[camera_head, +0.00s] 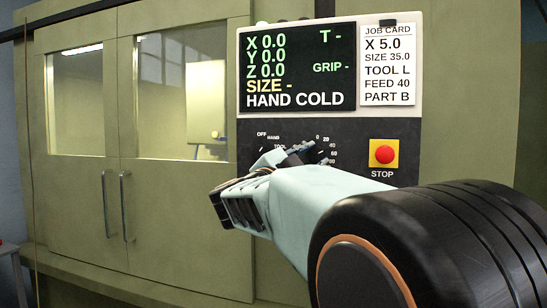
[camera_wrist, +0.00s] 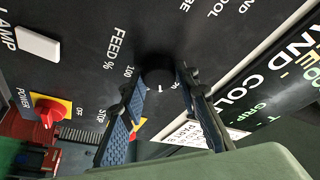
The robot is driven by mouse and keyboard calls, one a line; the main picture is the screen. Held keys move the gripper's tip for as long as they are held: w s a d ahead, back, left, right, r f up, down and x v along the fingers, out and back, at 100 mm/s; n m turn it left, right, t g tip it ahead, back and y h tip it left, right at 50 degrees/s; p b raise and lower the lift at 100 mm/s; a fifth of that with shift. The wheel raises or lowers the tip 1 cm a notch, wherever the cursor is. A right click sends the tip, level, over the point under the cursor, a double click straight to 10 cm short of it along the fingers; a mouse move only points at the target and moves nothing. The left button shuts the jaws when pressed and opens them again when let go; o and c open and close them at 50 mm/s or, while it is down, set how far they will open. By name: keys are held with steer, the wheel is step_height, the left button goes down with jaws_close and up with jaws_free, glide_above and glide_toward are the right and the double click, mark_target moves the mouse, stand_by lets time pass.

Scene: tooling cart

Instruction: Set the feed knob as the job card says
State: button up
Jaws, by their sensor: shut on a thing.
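The feed knob (camera_wrist: 158,74) is a dark round knob under the FEED % label in the wrist view. A short white mark shows on its near side. My gripper (camera_wrist: 160,92) is shut on it, one blue-padded finger on each side. The scale reads 100 at the left finger; most other numbers are hidden or unclear. In the head view my gripper (camera_head: 291,156) is at the dark panel and covers most of the knob; 0 and 20 show at its upper right. The job card (camera_head: 387,64) reads X 5.0, SIZE 35.0, TOOL L, FEED 40, PART B.
The screen (camera_head: 297,68) reads HAND COLD above the panel. A red STOP button (camera_head: 384,154) on a yellow plate is right of my gripper. The wrist view shows a white LAMP button (camera_wrist: 38,43) and a red power switch (camera_wrist: 47,112). Cabinet doors (camera_head: 180,205) stand left.

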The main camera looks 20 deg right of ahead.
steer(key=o, duration=1.1)
steer(key=v, duration=0.7)
steer(key=shift+s+a, duration=0.2)
